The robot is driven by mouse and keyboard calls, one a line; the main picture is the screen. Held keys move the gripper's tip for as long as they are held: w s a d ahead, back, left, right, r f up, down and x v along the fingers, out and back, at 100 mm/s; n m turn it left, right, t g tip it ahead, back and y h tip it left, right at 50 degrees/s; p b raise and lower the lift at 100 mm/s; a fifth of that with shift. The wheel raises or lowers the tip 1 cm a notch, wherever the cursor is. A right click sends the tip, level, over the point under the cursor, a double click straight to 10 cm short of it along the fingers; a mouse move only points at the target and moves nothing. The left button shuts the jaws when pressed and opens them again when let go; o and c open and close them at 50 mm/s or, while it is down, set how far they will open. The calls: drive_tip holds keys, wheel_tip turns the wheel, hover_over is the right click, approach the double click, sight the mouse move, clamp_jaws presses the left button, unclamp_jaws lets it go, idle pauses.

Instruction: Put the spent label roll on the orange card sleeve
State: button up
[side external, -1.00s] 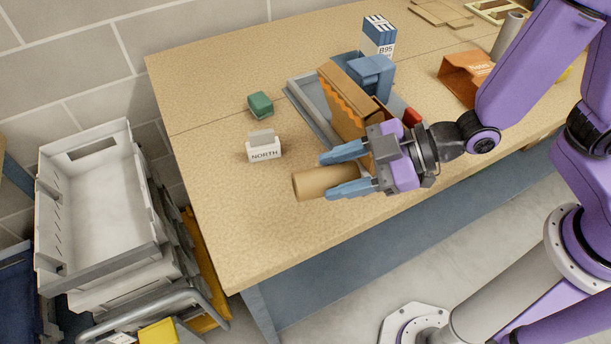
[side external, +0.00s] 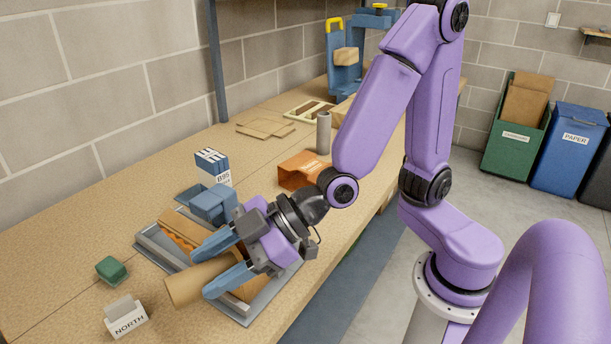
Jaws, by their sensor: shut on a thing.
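My gripper (side external: 217,262) is shut on a plain brown cardboard tube, which looks like the spent label roll (side external: 192,284). The roll lies roughly level between the two blue fingers, its near end sticking out toward the lower left. It appears above or beside the near left part of the grey tray; the exact height is unclear. The orange card sleeve (side external: 297,171) rests on the bench behind and to the right of my gripper. It is open at one end and has pale lettering on it. My wrist hides part of its right side.
Nearby stand a blue-and-white B95 box (side external: 213,168), a green block (side external: 111,270), a NORTH card holder (side external: 127,320) and a grey cylinder (side external: 324,133). Flat card (side external: 266,130) lies behind.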

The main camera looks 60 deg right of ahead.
drive_tip(key=w+d+r+m, duration=0.1)
drive_tip(key=w, duration=0.1)
drive_tip(key=w+d+r+t+h, duration=0.1)
drive_tip(key=w+r, duration=0.1)
drive_tip(key=w+d+r+m+t, duration=0.1)
drive_tip(key=w+r, duration=0.1)
drive_tip(key=shift+d+r+m+h, duration=0.2)
drive_tip(key=shift+m+h, duration=0.1)
drive_tip(key=shift+h, duration=0.1)
drive_tip(key=w+d+f+m+t+h, duration=0.25)
drive_tip(key=w+d+m+h, duration=0.25)
drive_tip(key=w+d, duration=1.05)
drive_tip(key=m+h, duration=0.2)
hover_over(310, 165)
wheel_tip(310, 165, down, 6)
drive_tip(key=shift+f, duration=3.75)
drive_tip(key=shift+f, duration=0.1)
